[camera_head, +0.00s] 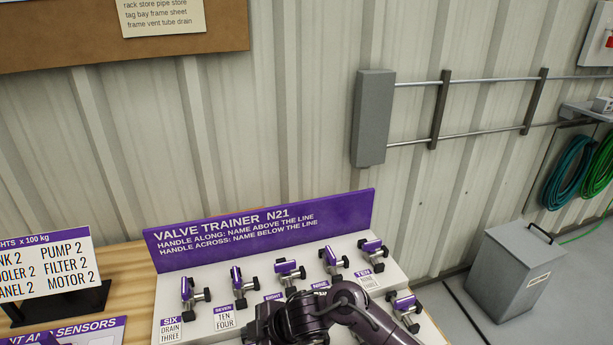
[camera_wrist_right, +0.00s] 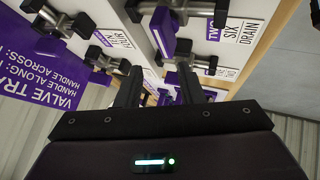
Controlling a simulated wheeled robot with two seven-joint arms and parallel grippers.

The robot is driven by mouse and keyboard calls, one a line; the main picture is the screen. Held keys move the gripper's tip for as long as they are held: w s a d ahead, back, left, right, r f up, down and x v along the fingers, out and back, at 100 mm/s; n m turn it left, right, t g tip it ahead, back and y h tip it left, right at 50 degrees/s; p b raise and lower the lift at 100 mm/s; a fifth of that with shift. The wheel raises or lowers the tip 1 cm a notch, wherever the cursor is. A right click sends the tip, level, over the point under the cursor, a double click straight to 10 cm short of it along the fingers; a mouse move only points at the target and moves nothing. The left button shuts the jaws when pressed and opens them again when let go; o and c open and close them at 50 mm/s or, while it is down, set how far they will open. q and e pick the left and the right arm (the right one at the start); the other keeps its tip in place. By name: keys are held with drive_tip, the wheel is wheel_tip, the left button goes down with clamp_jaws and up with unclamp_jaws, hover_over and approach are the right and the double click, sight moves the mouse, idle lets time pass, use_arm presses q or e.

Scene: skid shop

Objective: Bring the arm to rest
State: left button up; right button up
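My right arm (camera_head: 350,312) reaches in from the bottom of the head view, over the lower part of the valve trainer panel. Its gripper is hidden there. In the right wrist view my right gripper (camera_wrist_right: 160,76) has its two dark fingers apart. A purple valve handle (camera_wrist_right: 164,32) shows just beyond the fingertips; whether they touch it I cannot tell. The valve trainer board (camera_head: 260,228) carries a row of purple-handled valves, among them the valve labelled six (camera_head: 188,292) and the valve labelled seven (camera_head: 238,282). My left gripper is not in view.
A weights sign (camera_head: 50,268) stands on the wooden bench (camera_head: 130,275) at left. A grey wall box (camera_head: 373,118) with pipes is behind. A grey bin (camera_head: 510,268) stands on the floor at right. Hoses (camera_head: 568,178) hang at far right.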

drive_tip(key=s+d+r+m+h, duration=0.1)
drive_tip(key=s+d+m+h, duration=0.2)
drive_tip(key=s+d+m, duration=0.5)
drive_tip(key=s+d+r+m+t+h, duration=0.15)
drive_tip(key=s+d+m, duration=0.3)
drive_tip(key=d, duration=0.85)
drive_tip(key=s+d+m+g+h, duration=0.1)
drive_tip(key=s+d+m+h, duration=0.2)
drive_tip(key=s+d+m, duration=0.5)
wheel_tip(320, 180, down, 29)
drive_tip(key=w+d+n, duration=0.1)
drive_tip(key=d+n, duration=0.1)
drive_tip(key=s+d+f+g, duration=0.1)
drive_tip(key=s+d+f, duration=0.1)
drive_tip(key=s+f, duration=0.7)
drive_tip(key=s+d+f+g, duration=0.1)
drive_tip(key=s+d+f, duration=0.1)
drive_tip(key=s+f, duration=0.8)
drive_tip(key=shift+s+f, duration=0.2)
drive_tip(key=shift+s, duration=0.1)
